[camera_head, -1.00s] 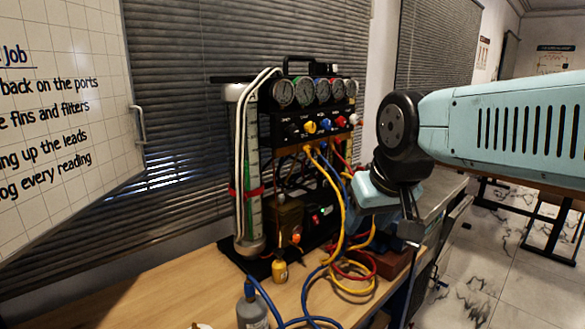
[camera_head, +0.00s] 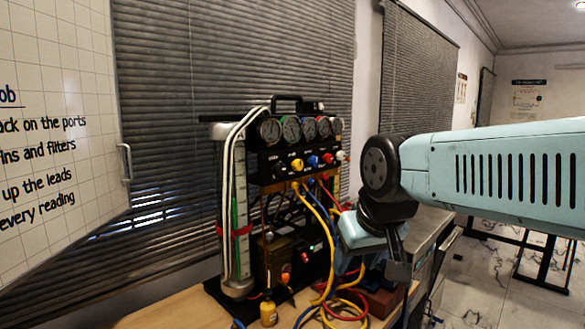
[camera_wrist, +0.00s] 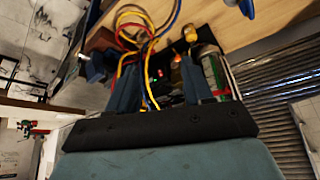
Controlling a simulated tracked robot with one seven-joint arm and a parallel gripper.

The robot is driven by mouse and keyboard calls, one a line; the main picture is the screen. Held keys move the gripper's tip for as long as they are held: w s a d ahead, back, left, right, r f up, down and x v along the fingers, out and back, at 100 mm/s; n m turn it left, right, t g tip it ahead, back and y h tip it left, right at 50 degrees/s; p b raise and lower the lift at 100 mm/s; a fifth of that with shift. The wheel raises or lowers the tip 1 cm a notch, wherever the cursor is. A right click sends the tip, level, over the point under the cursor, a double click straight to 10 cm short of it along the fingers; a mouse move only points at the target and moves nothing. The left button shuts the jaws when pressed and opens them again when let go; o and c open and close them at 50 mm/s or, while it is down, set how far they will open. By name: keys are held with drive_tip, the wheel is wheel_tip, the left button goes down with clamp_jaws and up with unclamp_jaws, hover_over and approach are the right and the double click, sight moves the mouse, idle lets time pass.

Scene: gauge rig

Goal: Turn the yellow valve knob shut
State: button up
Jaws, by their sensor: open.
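The yellow valve knob (camera_head: 297,165) is on the front of the black panel of the gauge rig (camera_head: 270,163), below a row of round gauges. A blue knob (camera_head: 313,161) and a red knob (camera_head: 328,158) are to its right. My gripper (camera_head: 398,270) is low and to the right of the rig in the head view, apart from the knob. In the wrist view my gripper (camera_wrist: 158,82) shows two dark fingers spread apart with nothing held between them. I cannot make out the yellow knob in the wrist view.
Yellow, red and blue hoses (camera_head: 320,210) hang from the panel and loop onto the wooden bench (camera_head: 165,312). A tall glass column (camera_head: 238,215) stands at the rig's left. A small yellow bottle (camera_head: 268,312) stands in front. A whiteboard (camera_head: 60,130) is at far left.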

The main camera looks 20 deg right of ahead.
drive_tip(key=shift+o, duration=0.2)
drive_tip(key=shift+o, duration=0.7)
drive_tip(key=shift+w, duration=0.1)
drive_tip(key=n+t+y, duration=0.5)
drive_tip(key=t+y, duration=0.1)
drive_tip(key=y, duration=0.2)
approach(301, 164)
drive_tip(key=x, duration=0.9)
drive_tip(key=shift+w+a+f, duration=0.1)
drive_tip(key=shift+w+a, duration=0.05)
drive_tip(key=shift+a, duration=0.05)
drive_tip(key=shift+c, duration=0.2)
drive_tip(key=c, duration=1)
